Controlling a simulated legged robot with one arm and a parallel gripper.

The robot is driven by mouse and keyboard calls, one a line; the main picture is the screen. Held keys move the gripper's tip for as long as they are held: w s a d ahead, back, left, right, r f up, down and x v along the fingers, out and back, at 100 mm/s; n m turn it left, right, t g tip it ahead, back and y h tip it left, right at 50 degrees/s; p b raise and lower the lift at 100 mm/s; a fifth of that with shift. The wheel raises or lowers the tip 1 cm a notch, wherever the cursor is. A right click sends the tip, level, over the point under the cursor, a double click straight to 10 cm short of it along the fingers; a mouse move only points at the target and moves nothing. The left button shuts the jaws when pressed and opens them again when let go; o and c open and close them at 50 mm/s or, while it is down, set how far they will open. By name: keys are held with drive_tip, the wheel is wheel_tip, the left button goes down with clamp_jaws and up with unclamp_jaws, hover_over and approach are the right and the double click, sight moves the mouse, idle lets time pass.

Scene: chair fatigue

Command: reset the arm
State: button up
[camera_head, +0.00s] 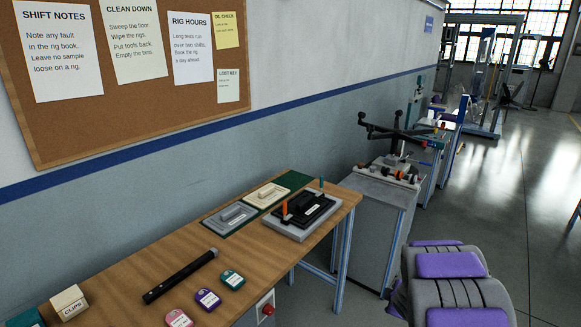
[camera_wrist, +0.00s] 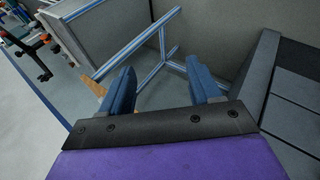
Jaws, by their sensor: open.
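My gripper (camera_wrist: 160,64) shows in the wrist view, with its two blue fingers standing well apart. Nothing is between them, and blue frame legs and a grey wall show beyond the gap. The purple and black wrist part fills the bottom of that view. In the head view, grey and purple parts of my own body show at the bottom right, and the gripper fingers cannot be made out there.
A grey cabinet (camera_head: 370,225) with a rig stands beyond the bench. Open floor (camera_head: 500,190) lies at the right.

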drive_tip(key=s+a+r+m+g+h, duration=0.2)
drive_tip(key=s+r+m, duration=0.6)
drive_tip(key=s+r, duration=0.5)
drive_tip(key=s+a+g, duration=0.1)
drive_tip(key=s+g, duration=0.1)
drive_tip(key=s, duration=0.2)
drive_tip(key=shift+s+r, duration=0.2)
drive_tip(key=shift+s, duration=0.05)
drive_tip(key=s+a+r+m+g+y, duration=0.1)
drive_tip(key=s+a, duration=0.3)
drive_tip(key=s, duration=0.5)
drive_tip(key=s+a+r+m+g+y, duration=0.1)
drive_tip(key=s+a+r+m+g, duration=0.1)
drive_tip(key=s+a, duration=0.3)
drive_tip(key=s+a+r+m+g+y, duration=0.1)
drive_tip(key=s+a, duration=0.4)
drive_tip(key=s, duration=0.8)
drive_tip(key=shift+s+a+r+m+g, duration=0.1)
drive_tip(key=shift+a+r+m+g, duration=0.1)
drive_tip(key=shift+r+m+g, duration=0.35)
drive_tip(key=shift+c, duration=0.4)
